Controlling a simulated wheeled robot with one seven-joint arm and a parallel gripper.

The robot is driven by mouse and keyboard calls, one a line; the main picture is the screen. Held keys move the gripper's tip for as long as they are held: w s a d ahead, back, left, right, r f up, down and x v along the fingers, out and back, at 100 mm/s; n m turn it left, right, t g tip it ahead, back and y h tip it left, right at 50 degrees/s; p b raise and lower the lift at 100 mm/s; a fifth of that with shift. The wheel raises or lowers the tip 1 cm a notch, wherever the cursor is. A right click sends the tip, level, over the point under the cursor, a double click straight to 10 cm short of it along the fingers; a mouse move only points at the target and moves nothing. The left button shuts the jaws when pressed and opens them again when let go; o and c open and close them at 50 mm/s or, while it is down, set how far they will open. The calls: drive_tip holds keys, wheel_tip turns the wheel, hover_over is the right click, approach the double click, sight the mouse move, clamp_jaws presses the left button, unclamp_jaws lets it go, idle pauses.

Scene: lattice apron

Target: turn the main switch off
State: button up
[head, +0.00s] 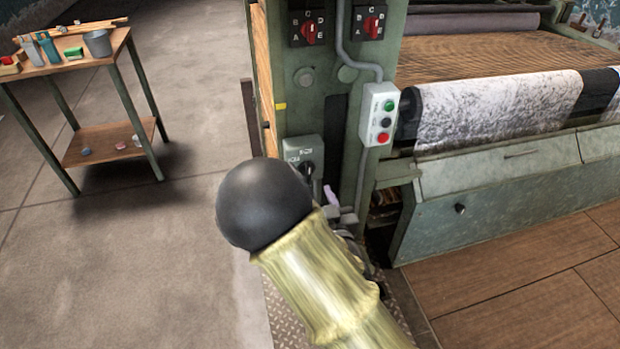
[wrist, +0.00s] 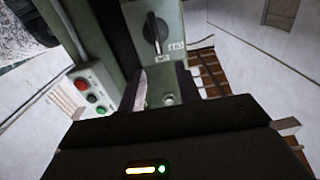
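The main switch appears to be the black rotary handle (wrist: 153,33) on a grey-green box, near the top centre of the wrist view. Its handle points nearly up and down in that picture, and small white labels sit by it, too blurred to read. In the head view the switch (head: 307,170) is partly hidden behind the black ball-shaped joint of my arm. My gripper (wrist: 165,86) has its two fingers apart, with bare panel showing between them. It is below the handle in the wrist view, apart from it and empty. My arm hides most of the gripper in the head view.
A button box (head: 380,114) with green, black and red buttons hangs right of the switch. Two red rotary selectors (head: 309,30) (head: 372,24) sit above. A conduit runs down the post. A small workbench (head: 70,52) stands left; the floor between is clear.

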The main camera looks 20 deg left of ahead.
sight(310, 168)
drive_tip(key=shift+w+a+f+b, duration=0.15)
drive_tip(key=shift+w+f+b, duration=0.05)
drive_tip(key=shift+b, duration=0.6)
drive_tip(key=x, duration=0.9)
drive_tip(key=shift+r+p, duration=0.2)
drive_tip(key=shift+p, duration=0.15)
drive_tip(key=shift+d, duration=0.2)
clamp_jaws()
